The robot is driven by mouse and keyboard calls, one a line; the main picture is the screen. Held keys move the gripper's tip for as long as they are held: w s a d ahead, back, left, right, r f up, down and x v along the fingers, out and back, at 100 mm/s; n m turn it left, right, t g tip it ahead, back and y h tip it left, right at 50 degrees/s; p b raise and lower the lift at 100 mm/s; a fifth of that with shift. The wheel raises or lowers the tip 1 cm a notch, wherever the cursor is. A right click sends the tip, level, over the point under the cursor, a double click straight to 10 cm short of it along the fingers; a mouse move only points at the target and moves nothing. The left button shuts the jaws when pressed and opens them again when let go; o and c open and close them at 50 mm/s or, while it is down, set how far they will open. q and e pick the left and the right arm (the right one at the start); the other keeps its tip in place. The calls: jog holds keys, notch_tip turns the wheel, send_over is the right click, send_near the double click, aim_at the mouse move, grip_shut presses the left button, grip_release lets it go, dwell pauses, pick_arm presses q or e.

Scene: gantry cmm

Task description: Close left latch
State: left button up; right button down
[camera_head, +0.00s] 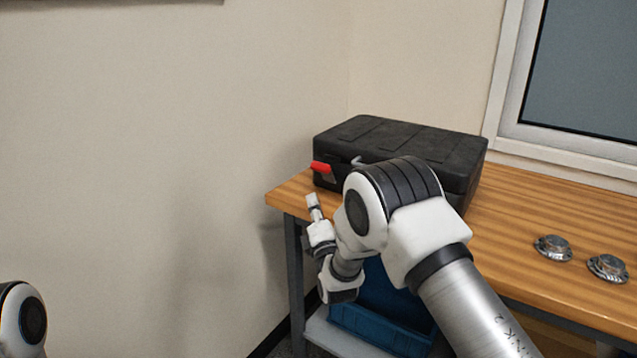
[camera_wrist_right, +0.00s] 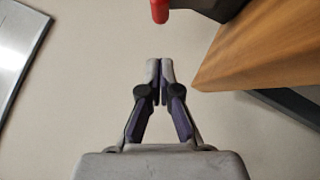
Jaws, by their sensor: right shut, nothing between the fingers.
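A black case (camera_head: 410,147) with its lid down sits at the left end of the wooden table. A red latch (camera_head: 321,167) sticks out from the left part of its front face. My right gripper (camera_head: 313,200) is just in front of and below the red latch, apart from it. Its fingers are shut and empty. In the right wrist view the red latch (camera_wrist_right: 160,10) shows at the top edge, beyond the closed fingertips (camera_wrist_right: 160,66). A grey handle piece (camera_head: 358,161) shows beside the latch; my right arm hides the rest of the case front. My left gripper is out of view.
The wooden table (camera_head: 520,215) has two round metal parts (camera_head: 553,248) (camera_head: 608,267) on its right. A blue bin (camera_head: 375,325) stands on a shelf below. The table's left edge is close to my right gripper. A wall is at the left.

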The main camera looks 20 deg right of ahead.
aim_at(326, 165)
jog(key=shift+w+d+r, duration=0.5)
jog(key=shift+w, duration=0.4)
jog(key=shift+w+d+r, duration=0.5)
jog(key=shift+w+r, duration=0.05)
jog(key=shift+w, duration=0.4)
jog(key=shift+w+d+r, duration=0.5)
jog(key=shift+w, duration=0.4)
jog(key=shift+r+p, duration=0.1)
jog(key=shift+p, duration=0.2)
jog(key=shift+w+d+r+m+g+h+p, duration=0.15)
jog(key=shift+r+m+g+p, duration=0.15)
jog(key=shift+r+m+p, duration=0.2)
jog(key=shift+w+d+r+m+g+h+p, duration=0.15)
jog(key=shift+r+m+g+p, duration=0.2)
jog(key=shift+p, duration=0.25)
jog(key=shift+w+d+r+m+g+p, duration=0.2)
jog(key=shift+d+r+m+g+p, duration=0.15)
jog(key=shift+m+g+p, duration=0.25)
jog(key=shift+w+d+r+m+g+p, duration=0.15)
jog(key=shift+d+r+m+g+p, duration=0.15)
jog(key=shift+m+g+p, duration=0.25)
jog(key=shift+w+d+r, duration=0.1)
jog(key=shift+w+d, duration=0.15)
jog(key=shift+d, duration=0.05)
jog(key=shift+r, duration=0.15)
